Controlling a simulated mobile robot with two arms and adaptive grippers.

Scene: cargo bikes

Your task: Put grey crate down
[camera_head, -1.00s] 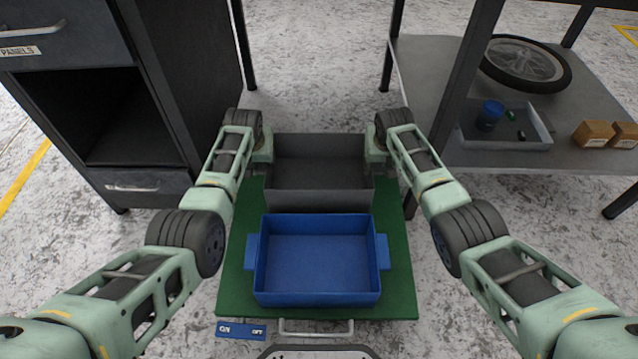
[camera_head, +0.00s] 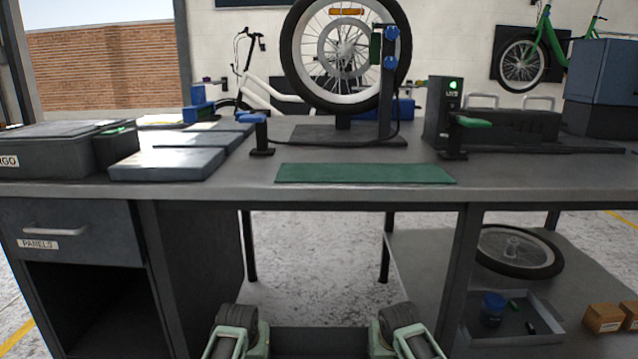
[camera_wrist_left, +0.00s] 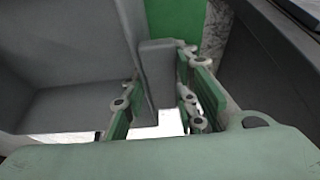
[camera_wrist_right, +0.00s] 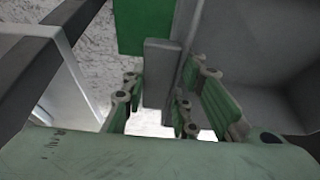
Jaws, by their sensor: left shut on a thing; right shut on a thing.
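The grey crate (camera_head: 318,342) shows only in part at the bottom of the head view, between my two grippers. In the left wrist view my left gripper (camera_wrist_left: 160,108) is shut on one grey end handle (camera_wrist_left: 156,65) of the crate. In the right wrist view my right gripper (camera_wrist_right: 157,105) is shut on the opposite handle (camera_wrist_right: 158,68). The crate's visible inside is empty. A green surface shows beyond the handles in the left wrist view (camera_wrist_left: 176,22) and the right wrist view (camera_wrist_right: 143,26). Whether the crate touches it is hidden.
A workbench (camera_head: 230,188) stands ahead, with a flat green mat (camera_head: 365,173) on its clear front middle. Grey panels (camera_head: 168,163) lie left of it, and a wheel stand (camera_head: 345,135) stands behind. A lower shelf at right holds a wheel (camera_head: 519,250), a tray (camera_head: 510,325) and boxes (camera_head: 604,317).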

